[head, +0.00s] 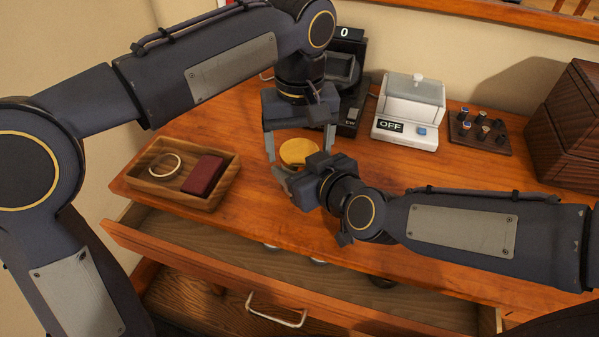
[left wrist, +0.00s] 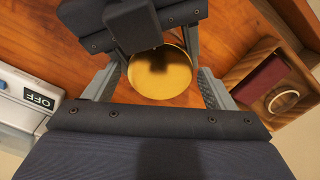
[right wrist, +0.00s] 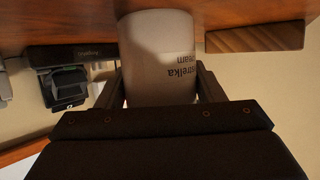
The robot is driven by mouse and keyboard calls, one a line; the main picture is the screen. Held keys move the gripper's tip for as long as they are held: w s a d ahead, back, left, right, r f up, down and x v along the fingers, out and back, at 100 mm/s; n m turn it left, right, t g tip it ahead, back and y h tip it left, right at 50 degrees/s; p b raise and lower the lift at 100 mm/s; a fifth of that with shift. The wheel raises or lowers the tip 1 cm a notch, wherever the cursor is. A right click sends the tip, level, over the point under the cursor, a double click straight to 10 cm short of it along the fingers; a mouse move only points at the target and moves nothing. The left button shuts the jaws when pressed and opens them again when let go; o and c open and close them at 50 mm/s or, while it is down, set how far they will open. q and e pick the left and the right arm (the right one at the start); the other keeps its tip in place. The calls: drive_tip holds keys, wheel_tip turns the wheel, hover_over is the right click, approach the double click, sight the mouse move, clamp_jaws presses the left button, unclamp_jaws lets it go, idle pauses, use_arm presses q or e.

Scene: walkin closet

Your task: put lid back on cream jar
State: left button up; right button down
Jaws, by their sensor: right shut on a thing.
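The round gold lid (head: 299,152) lies flat between the fingers of my left gripper (head: 300,148). That gripper points down from above and is open, with a gap on each side of the lid in the head view. The lid's shiny top also shows in the left wrist view (left wrist: 160,72). My right gripper (head: 286,180) reaches in from the right and is shut on the white cream jar (right wrist: 158,55), which has dark lettering. In the head view the jar is hidden below the lid and behind the grippers. Whether the lid is seated on the rim cannot be seen.
A wooden tray (head: 222,189) at left holds a ring and a dark red box. Behind stand a black device (head: 352,110), a white device marked OFF (head: 408,112) and a small board with knobs (head: 480,132). A brown box (head: 570,120) is at right. The front drawer (head: 200,240) is open.

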use_arm(q)
drive_tip(key=shift+o, duration=1)
drive_tip(key=shift+r, duration=2.25)
drive_tip(key=shift+c, duration=0.4)
drive_tip(key=shift+r+n, duration=1.7)
drive_tip(key=shift+r, duration=0.05)
drive_tip(key=shift+f, duration=0.1)
drive_tip(key=shift+f, duration=3.9)
